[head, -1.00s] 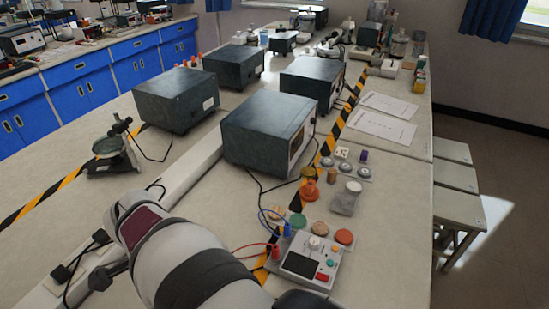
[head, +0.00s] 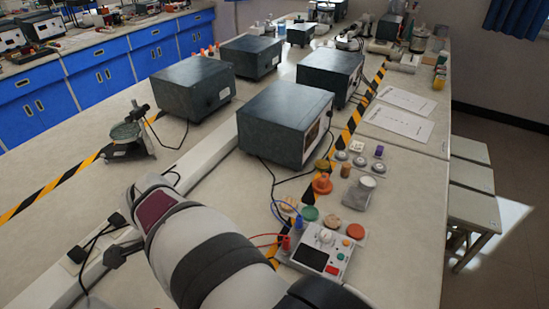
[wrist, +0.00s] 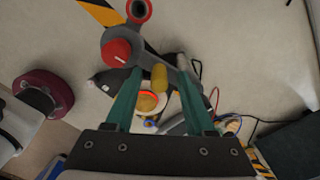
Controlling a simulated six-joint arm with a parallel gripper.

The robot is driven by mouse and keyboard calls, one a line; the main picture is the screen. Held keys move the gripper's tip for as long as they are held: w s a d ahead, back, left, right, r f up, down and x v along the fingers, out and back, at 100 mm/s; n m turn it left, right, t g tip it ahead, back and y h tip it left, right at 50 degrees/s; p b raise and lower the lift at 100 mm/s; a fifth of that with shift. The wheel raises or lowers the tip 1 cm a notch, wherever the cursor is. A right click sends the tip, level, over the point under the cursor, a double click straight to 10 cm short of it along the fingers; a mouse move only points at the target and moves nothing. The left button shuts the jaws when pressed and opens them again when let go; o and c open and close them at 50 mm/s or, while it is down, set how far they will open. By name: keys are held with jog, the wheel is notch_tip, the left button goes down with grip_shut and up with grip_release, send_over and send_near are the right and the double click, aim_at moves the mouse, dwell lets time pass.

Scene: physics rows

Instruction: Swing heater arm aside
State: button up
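The heater (head: 126,136) stands on the left of the bench in the head view, a small dark unit with a round plate and a raised post. In the wrist view I see a grey arm piece (wrist: 180,63) with a red knob (wrist: 117,52), a red ring (wrist: 139,10) and a yellow peg (wrist: 160,77). An orange-glowing round part (wrist: 149,101) lies beyond the peg. My gripper (wrist: 160,74) has two green fingers apart, with the peg between them in the picture. I see no contact with it. My gripper does not show in the head view.
Dark boxes (head: 286,122) stand mid-bench. A control panel (head: 324,252) with red and blue leads sits at the front right, near small coloured pots (head: 322,184). Striped tape (head: 55,193) crosses the bench on the left.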

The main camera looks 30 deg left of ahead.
notch_tip(320, 180, up, 16)
dwell(0.4)
jog(key=shift+f, duration=0.1)
jog(key=w+d+f+n, duration=0.1)
jog(key=w+d+f, duration=0.15)
jog(key=d, duration=0.85)
jog(key=w+d+f+n, duration=0.1)
jog(key=w+d, duration=0.3)
jog(key=d, duration=0.7)
jog(key=s+d+f+n+y, duration=0.1)
jog(key=s+d+f+n, duration=0.1)
jog(key=s+d+f, duration=0.6)
jog(key=d, duration=0.3)
jog(key=shift+d+f+y, duration=0.2)
jog(key=shift+d+y, duration=0.15)
jog(key=shift+y, duration=0.05)
